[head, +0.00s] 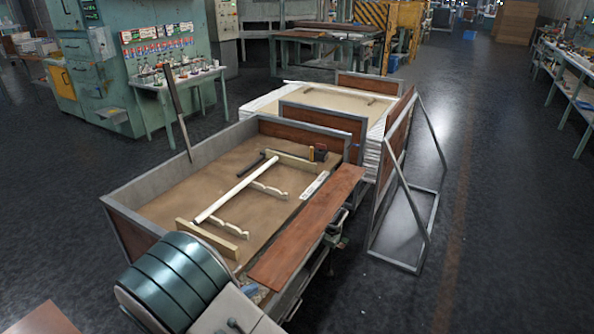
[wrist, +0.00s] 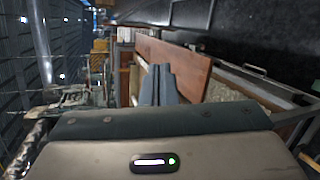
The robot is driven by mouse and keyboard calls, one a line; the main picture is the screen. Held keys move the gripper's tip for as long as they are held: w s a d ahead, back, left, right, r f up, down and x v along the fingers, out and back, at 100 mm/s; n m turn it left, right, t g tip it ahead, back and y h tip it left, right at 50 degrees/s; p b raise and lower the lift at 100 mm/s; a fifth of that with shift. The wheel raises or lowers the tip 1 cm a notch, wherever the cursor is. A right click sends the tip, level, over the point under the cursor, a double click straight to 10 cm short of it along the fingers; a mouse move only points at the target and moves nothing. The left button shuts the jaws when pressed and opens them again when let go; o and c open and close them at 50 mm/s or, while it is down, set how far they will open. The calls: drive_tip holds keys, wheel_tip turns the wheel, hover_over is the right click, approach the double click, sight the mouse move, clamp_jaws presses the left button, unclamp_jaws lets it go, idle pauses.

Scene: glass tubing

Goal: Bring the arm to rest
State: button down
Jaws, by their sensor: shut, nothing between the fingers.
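My gripper (wrist: 162,72) shows in the wrist view as two blue-grey fingers, closed together and empty. They point away from the wrist, and a reddish-brown board (wrist: 178,60) shows beyond them. In the head view I cannot make out the gripper. A teal ribbed rounded part and a pale housing fill the lower left there, and they look like parts of my own arm. The same board (head: 307,228) lies along the right side of a walled workbench (head: 122,218) in the head view. I cannot tell how far the fingers are from it.
On the bench lie a long white tube (head: 236,188) across wooden supports, a hammer-like tool (head: 250,166) and a white strip (head: 315,185). A framed panel (head: 410,185) stands at its right. A green cabinet (head: 95,60) is behind left.

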drive_tip(key=s+d+r+m+g+y+b, duration=0.1)
drive_tip(key=d+r+m+g, duration=0.25)
drive_tip(key=d, duration=0.55)
drive_tip(key=s+d+r+m+g+y+b, duration=0.1)
drive_tip(key=s+d+r+m+g, duration=0.25)
drive_tip(key=d, duration=0.55)
drive_tip(key=s+d+r+m+y+b, duration=0.2)
drive_tip(key=s+d+r+m+y, duration=0.1)
drive_tip(key=s+d, duration=0.2)
drive_tip(key=s+d+r+m+g+y+b, duration=0.1)
drive_tip(key=s+d+r+m+y+b, duration=0.1)
drive_tip(key=s+d+r+y, duration=0.1)
drive_tip(key=s+d+y, duration=0.1)
drive_tip(key=s+d, duration=0.1)
drive_tip(key=shift+s+m, duration=0.4)
drive_tip(key=c, duration=2)
unclamp_jaws()
drive_tip(key=shift+s+y, duration=0.15)
drive_tip(key=shift+y, duration=0.15)
drive_tip(key=o, duration=0.5)
drive_tip(key=shift+r, duration=0.1)
drive_tip(key=shift+a, duration=0.1)
